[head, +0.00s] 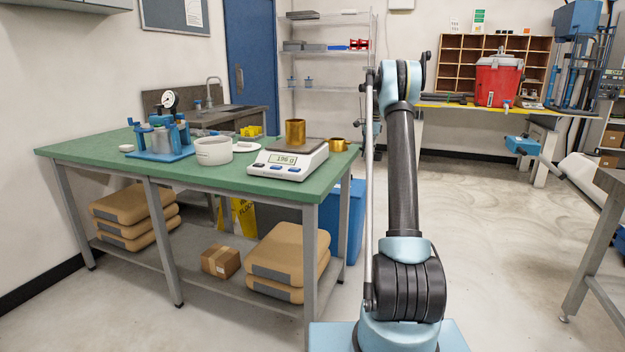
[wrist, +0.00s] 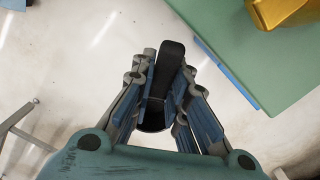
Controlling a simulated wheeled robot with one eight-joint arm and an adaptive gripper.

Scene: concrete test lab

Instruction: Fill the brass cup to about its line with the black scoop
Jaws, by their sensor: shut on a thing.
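The brass cup (head: 295,132) stands upright on the pan of a white scale (head: 290,165) on the green bench; its inside and line cannot be made out. The scale display shows a reading that looks like 196 g. In the wrist view, my gripper (wrist: 165,92) is shut on the black scoop (wrist: 172,55), gripping its handle. The scoop's dark round part (wrist: 153,115) shows between the fingers; whether it holds anything cannot be told. The gripper is over the floor, off the bench edge. A brass object (wrist: 284,10) is cut off at the upper right.
On the green bench (head: 115,151) are a white tub (head: 213,151), a blue rack (head: 162,152) and a low brass vessel (head: 338,144) right of the scale. A blue bin (head: 352,215) stands under the bench's right end.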

